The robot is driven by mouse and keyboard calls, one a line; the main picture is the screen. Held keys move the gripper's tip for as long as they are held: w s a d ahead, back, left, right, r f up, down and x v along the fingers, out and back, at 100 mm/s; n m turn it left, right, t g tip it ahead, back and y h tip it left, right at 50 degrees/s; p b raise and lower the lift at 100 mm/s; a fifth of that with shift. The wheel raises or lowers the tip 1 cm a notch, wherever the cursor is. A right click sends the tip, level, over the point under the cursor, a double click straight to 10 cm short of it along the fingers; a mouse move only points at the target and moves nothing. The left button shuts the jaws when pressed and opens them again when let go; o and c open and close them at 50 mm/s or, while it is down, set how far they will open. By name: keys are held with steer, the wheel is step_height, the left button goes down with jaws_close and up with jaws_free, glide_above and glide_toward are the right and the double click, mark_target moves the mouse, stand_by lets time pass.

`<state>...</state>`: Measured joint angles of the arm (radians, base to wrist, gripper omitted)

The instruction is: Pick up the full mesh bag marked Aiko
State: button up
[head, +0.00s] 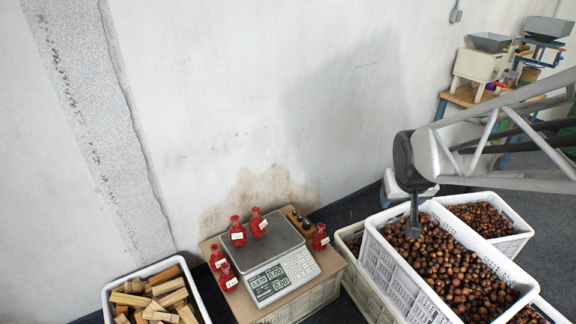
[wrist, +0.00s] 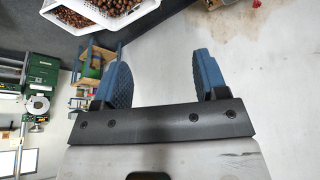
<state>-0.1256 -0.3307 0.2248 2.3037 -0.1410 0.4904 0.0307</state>
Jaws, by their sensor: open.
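Several red mesh bags with white tags stand by the scale. Two are at its back left, a left bag (head: 237,232) and a right bag (head: 258,224). One bag (head: 320,238) is right of the scale. Two are at its left, an upper bag (head: 217,259) and a lower bag (head: 228,278). The tags are too small to read, so I cannot tell which is marked Aiko. My gripper (head: 413,229) hangs over the chestnut crate, right of the bags. In the wrist view its blue fingers (wrist: 164,78) are wide apart with nothing between them.
The scale (head: 272,262) sits on a board-topped crate. White crates of chestnuts, such as the large crate (head: 398,262), fill the right side. A bin of wood blocks (head: 155,272) is at lower left. A wall closes off the back. A bench (head: 466,96) stands far right.

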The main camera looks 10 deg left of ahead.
steer(key=w+a+f+n+t+y, duration=0.1)
steer(key=w+a+f+n, duration=0.1)
steer(key=w+a+f, duration=0.6)
steer(key=w+a+f+n+t+y, duration=0.1)
steer(key=w+a+f, duration=0.35)
steer(key=w, duration=0.55)
steer(key=w+a+f+n+t+y, duration=0.1)
steer(key=w+a+f+n+y, duration=0.15)
steer(key=a+f, duration=0.45)
steer(key=w+a+f+n+y, duration=0.1)
steer(key=w+a+f, duration=0.3)
steer(key=a+f, duration=0.4)
steer(key=n+g+y, duration=0.3)
steer(key=n+y, duration=0.2)
steer(key=y, duration=0.3)
glide_toward(228, 272)
steer(key=a, duration=0.3)
steer(key=shift+w+a+f+h, duration=0.1)
steer(key=shift+w+f+h, duration=0.15)
steer(key=shift+w, duration=0.1)
steer(key=shift+a, duration=0.1)
steer(key=shift+m+x, duration=0.25)
steer(key=shift+x, duration=0.95)
steer(key=shift+w, duration=0.15)
